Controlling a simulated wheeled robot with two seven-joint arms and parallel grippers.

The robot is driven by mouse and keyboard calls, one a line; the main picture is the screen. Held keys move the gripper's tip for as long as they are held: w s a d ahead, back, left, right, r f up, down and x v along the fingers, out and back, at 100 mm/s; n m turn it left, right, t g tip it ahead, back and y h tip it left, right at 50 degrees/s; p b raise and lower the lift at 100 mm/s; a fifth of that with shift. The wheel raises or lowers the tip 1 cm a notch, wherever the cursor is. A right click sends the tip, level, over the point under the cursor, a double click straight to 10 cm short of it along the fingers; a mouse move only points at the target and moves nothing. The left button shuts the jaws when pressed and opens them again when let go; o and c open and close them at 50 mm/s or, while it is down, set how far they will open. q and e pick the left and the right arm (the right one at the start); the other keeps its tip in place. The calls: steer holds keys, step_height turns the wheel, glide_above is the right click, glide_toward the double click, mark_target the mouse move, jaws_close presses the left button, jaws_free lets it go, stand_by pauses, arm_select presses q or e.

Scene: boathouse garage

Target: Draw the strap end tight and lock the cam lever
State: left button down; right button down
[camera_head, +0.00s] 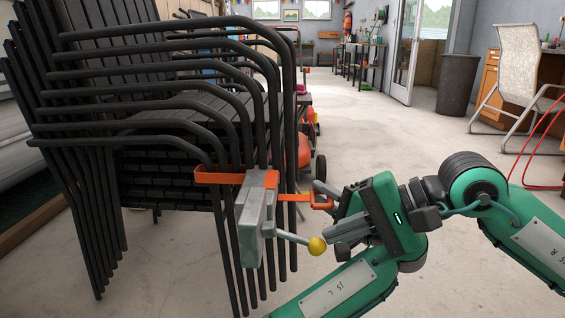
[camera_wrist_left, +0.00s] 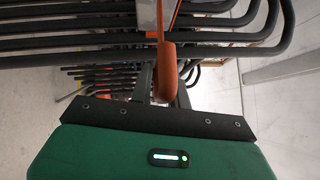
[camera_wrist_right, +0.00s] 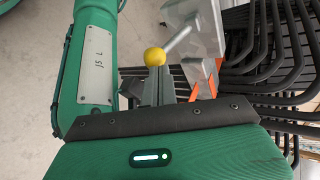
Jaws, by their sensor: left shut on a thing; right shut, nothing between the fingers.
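A grey metal cam buckle (camera_head: 250,222) hangs on the orange strap (camera_head: 222,177) at the corner of the chair stack. Its lever (camera_head: 291,236) sticks out to the right and ends in a yellow knob (camera_head: 317,246). My left gripper (camera_head: 325,193) is shut on the orange strap end (camera_head: 295,198), right of the buckle; the looped end also shows between its fingers in the left wrist view (camera_wrist_left: 166,72). My right gripper (camera_head: 333,232) is shut and empty, its tips close by the knob. In the right wrist view the knob (camera_wrist_right: 155,57) is just beyond the fingertips; contact is unclear.
The stack of black chairs (camera_head: 180,105) fills the left. A red and black wheeled machine (camera_head: 306,150) stands behind it. A grey bin (camera_head: 458,85), a pale chair (camera_head: 518,70) and a red hose (camera_head: 540,125) are at the right. The middle floor is clear.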

arm_select(q)
steer(key=shift+d+r, duration=0.1)
steer(key=shift+r, duration=0.3)
arm_select(e)
steer(key=shift+f, duration=0.2)
steer(key=w+v, duration=0.2)
steer(key=v, duration=1.1)
steer(key=shift+d+r, duration=0.2)
steer(key=shift+r, duration=0.1)
steer(key=shift+s, duration=0.1)
arm_select(q)
steer(key=c, duration=1.3)
jaws_free()
steer(key=shift+o, duration=0.2)
steer(key=shift+f, duration=0.15)
steer(key=shift+f, duration=0.1)
